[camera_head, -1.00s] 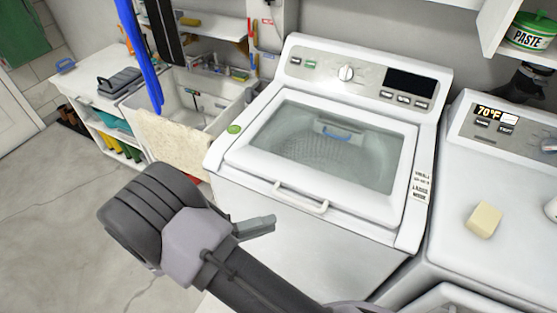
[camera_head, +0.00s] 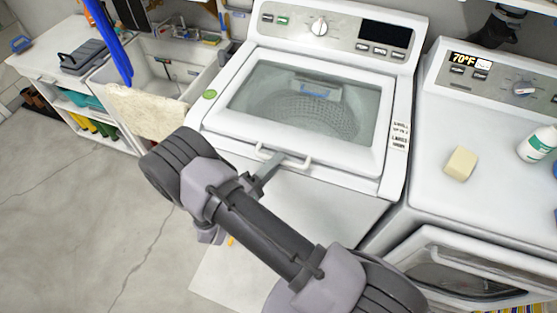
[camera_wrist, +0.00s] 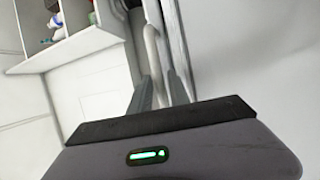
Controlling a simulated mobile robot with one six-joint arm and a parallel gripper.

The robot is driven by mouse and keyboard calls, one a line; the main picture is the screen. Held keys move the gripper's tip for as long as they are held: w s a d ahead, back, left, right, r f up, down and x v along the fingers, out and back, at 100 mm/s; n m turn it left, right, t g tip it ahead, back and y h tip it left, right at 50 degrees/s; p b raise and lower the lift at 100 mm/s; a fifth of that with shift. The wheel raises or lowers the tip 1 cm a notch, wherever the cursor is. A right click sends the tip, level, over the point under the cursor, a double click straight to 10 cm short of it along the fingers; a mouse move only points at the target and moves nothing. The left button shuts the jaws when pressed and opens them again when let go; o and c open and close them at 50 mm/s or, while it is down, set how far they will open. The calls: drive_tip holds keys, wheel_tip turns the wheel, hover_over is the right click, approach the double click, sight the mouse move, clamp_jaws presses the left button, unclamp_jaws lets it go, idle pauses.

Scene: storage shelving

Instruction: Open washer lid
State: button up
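The washer (camera_head: 300,110) stands in the middle of the head view. Its lid (camera_head: 368,159) is down, with a large glass window showing the drum. A white bar handle (camera_head: 300,163) runs along the lid's front edge. My gripper (camera_head: 270,165) is at the left part of this handle, its fingers over it in the head view. In the wrist view the handle (camera_wrist: 153,45) runs down between my two fingertips (camera_wrist: 160,85). Whether the fingers press on it is not clear.
A dryer (camera_head: 425,165) stands close on the right, with a yellow block (camera_head: 461,163) and a white bottle (camera_head: 537,144) on top. A sink (camera_head: 165,65) with a beige cloth (camera_head: 145,112) is at the left. The floor (camera_head: 80,220) in front is open.

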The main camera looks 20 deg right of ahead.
drive_tip(key=shift+w+d+r, duration=0.1)
drive_tip(key=shift+w+d, duration=0.2)
drive_tip(key=shift+d, duration=0.15)
drive_tip(key=shift+c, duration=0.2)
clamp_jaws()
idle(1.0)
